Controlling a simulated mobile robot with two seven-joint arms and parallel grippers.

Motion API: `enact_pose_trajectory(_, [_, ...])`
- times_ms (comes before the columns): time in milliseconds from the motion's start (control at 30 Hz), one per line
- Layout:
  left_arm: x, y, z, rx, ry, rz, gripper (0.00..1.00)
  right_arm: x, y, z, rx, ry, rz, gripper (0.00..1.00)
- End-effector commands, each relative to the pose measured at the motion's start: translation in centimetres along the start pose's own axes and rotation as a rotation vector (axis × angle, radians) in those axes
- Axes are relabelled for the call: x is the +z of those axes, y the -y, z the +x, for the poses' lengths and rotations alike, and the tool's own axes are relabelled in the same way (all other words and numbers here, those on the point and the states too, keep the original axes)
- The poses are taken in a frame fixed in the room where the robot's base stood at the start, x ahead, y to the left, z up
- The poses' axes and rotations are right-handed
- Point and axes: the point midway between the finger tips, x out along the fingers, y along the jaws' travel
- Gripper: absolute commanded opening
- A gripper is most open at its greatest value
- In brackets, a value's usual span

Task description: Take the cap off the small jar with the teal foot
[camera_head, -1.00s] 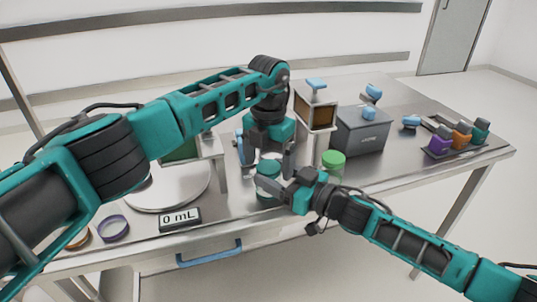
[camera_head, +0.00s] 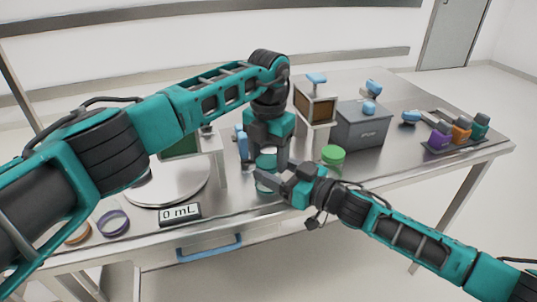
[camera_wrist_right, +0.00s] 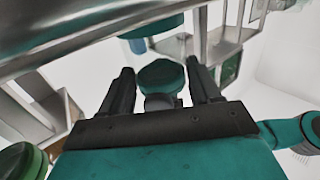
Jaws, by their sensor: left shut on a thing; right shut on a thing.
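In the head view the small jar with the teal foot (camera_head: 263,188) stands upright near the table's front edge, partly hidden by my right fingers. Its teal cap (camera_head: 267,159) shows just above, between the fingers of my left gripper (camera_head: 267,157), which points down and is shut on it. My right gripper (camera_head: 270,182) comes from the right and is shut on the jar. I cannot tell whether cap and jar still touch. In the right wrist view a teal disc (camera_wrist_right: 160,75) shows between the fingers, with another teal piece (camera_wrist_right: 150,27) beyond it.
A green-capped jar (camera_head: 333,155) stands close by on the right. A grey box (camera_head: 360,130) stands behind. A blue drawer handle (camera_head: 209,248) is below the front edge.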

Motion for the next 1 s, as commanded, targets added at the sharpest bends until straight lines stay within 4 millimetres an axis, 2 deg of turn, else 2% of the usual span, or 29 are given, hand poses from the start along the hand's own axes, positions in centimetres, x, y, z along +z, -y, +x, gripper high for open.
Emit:
enact_pose_trajectory(600, [0.0, -0.2, -0.2, 0.003, 0.002, -0.003, 0.27, 0.2, 0.0, -0.1, 0.001, 0.003, 0.0, 0.08])
enact_pose_trajectory(1000, [0.1, -0.2, -1.5, 0.003, 0.003, -0.003, 0.27, 0.2, 0.0, -0.1, 0.001, 0.004, 0.0, 0.08])
